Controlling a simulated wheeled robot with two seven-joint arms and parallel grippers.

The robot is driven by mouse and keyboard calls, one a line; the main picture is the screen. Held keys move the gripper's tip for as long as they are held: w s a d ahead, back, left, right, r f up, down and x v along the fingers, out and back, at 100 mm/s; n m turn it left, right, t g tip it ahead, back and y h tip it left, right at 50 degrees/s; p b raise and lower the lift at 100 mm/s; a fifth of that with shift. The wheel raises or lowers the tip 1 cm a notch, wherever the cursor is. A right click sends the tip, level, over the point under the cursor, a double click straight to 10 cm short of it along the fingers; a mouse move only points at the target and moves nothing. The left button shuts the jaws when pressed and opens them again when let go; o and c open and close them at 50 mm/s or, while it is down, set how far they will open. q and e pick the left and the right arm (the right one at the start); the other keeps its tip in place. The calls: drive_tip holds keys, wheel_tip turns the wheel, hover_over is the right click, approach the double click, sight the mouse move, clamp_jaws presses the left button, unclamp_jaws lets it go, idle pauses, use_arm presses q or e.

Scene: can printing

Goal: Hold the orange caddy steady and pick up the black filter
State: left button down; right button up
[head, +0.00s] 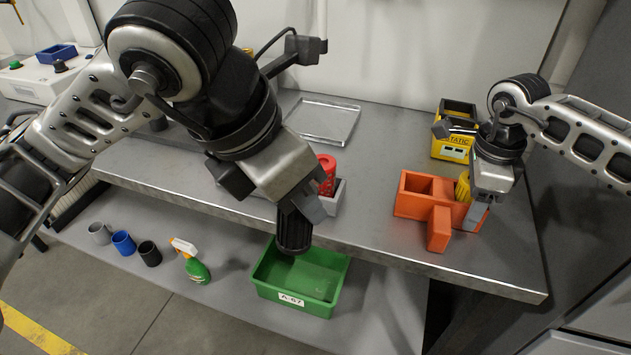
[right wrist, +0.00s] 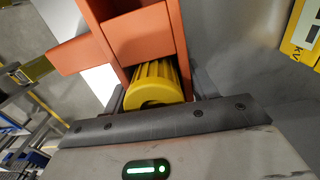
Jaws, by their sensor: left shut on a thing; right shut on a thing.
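The orange caddy (head: 438,238) stands on the right part of the grey workbench. My right gripper (head: 477,214) is shut on the caddy's right end. In the right wrist view its fingers lie on either side of the orange caddy (right wrist: 135,28), next to a yellow ribbed filter (right wrist: 158,80) in the end compartment. The caddy's left compartment looks empty. The black filter (head: 293,236) is a ribbed cylinder in my left gripper (head: 302,208), which is shut on it. It hangs upright, clear of the caddy, in front of the bench edge and above the green bin in the picture.
A red ribbed filter (head: 327,172) stands in a grey holder (head: 338,195) behind my left gripper. A metal tray (head: 322,119) and a yellow box (head: 452,148) stand further back. The green bin (head: 300,305), spray bottle (head: 195,268) and several cups are on the lower shelf.

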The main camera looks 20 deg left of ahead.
idle(0.3)
drive_tip(key=o, duration=1.3)
wheel_tip(320, 180, up, 12)
